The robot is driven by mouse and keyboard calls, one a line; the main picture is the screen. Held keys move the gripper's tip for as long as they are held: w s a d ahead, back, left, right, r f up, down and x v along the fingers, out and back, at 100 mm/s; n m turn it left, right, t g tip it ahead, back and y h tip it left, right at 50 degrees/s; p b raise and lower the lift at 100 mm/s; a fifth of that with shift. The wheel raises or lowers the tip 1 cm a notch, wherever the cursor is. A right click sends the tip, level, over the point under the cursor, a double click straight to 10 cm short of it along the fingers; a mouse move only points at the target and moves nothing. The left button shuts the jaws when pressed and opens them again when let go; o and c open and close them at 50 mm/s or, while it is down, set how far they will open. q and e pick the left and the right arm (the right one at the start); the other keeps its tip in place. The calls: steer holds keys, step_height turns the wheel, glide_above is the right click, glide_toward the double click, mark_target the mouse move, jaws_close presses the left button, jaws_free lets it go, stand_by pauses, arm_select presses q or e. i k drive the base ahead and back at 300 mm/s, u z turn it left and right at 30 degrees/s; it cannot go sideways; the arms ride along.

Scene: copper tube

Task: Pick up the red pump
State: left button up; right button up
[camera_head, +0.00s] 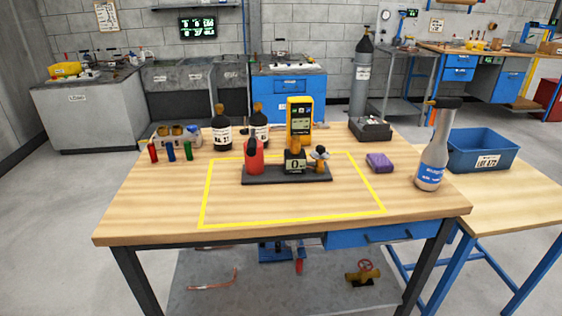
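A small red pump (255,157) with a black top stands upright on the left part of a dark flat base (287,175) on the wooden table. Neither of my grippers is in view.
Yellow tape (292,222) outlines an area of the table (140,221) around the base, with clear wood in front. Two dark bottles (222,132) stand behind left, with small coloured items nearby. A purple block (379,162), grey spray bottle (433,151) and blue bin (482,151) are right.

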mark_target(295, 169)
steer(key=z, duration=0.3)
steer(key=i, duration=1)
steer(key=u, duration=0.55)
steer(key=k, duration=0.5)
steer(key=i, duration=0.45)
